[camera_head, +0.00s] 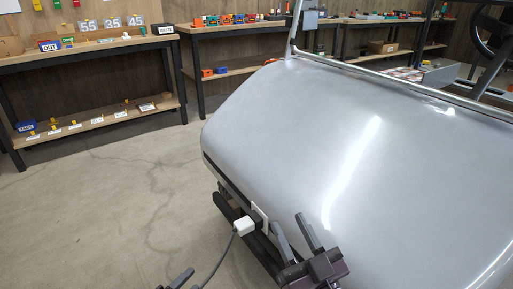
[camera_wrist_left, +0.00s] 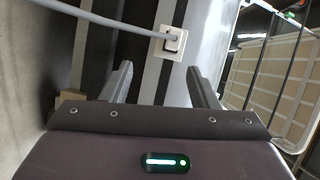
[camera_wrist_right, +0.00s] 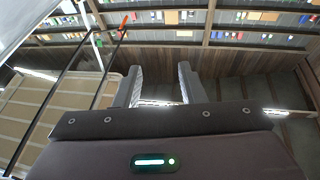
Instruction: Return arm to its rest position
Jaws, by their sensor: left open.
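A white plug (camera_head: 243,226) sits at a white socket plate (camera_head: 261,218) on the dark lower edge of the grey cart body (camera_head: 300,130). A grey cable (camera_head: 216,267) hangs from the plug. In the left wrist view the plug (camera_wrist_left: 174,40) is beyond my left gripper (camera_wrist_left: 160,68), whose fingers are apart with nothing between them.
A workbench (camera_head: 95,50) with labelled bins and number cards stands at the back left. A longer bench (camera_head: 240,27) with colourful tools is behind the cart. The cart has a metal rail (camera_head: 400,78) and a steering wheel (camera_head: 490,30). The concrete floor (camera_head: 100,200) at left is clear.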

